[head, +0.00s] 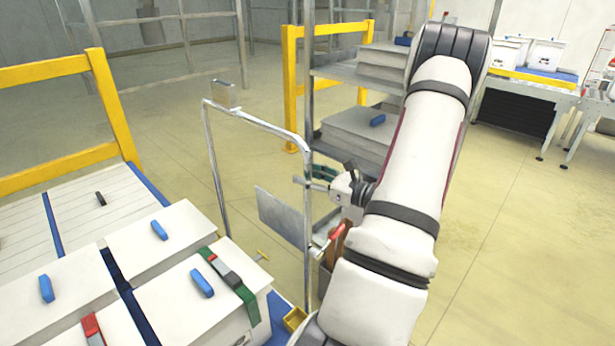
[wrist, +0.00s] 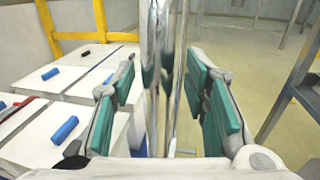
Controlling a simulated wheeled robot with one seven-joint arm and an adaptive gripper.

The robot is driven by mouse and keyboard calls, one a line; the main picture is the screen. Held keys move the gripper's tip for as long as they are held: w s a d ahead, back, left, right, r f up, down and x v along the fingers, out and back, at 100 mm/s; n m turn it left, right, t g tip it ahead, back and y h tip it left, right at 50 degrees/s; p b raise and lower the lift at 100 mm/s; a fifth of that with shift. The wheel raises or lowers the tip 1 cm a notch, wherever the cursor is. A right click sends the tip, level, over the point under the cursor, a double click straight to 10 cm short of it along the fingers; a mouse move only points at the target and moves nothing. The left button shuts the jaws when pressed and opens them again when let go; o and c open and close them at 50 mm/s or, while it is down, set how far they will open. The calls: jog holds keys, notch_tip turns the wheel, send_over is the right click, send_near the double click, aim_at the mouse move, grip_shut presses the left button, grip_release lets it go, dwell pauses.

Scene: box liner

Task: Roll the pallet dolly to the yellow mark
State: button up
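White boxes with blue handles (head: 202,283) stand at the lower left on what looks like the pallet dolly; a blue edge of it (head: 277,318) shows below them. A tubular metal push handle (head: 215,160) rises beside the boxes. My gripper (head: 312,183) is at the handle's right upright. In the wrist view, my gripper (wrist: 162,112) is open, with its green pads on either side of the vertical metal tube (wrist: 158,60). I cannot tell whether a pad touches it. The dolly's wheels are hidden. I cannot make out a yellow floor mark.
Yellow guard rails (head: 110,105) stand at the left and behind the handle. A grey shelf rack (head: 355,130) with boxes stands behind my arm. A conveyor (head: 525,88) with white boxes is at the back right. The floor (head: 520,220) at right is clear.

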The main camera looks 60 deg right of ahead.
jog(key=s, duration=1.2)
jog(key=shift+a, duration=0.3)
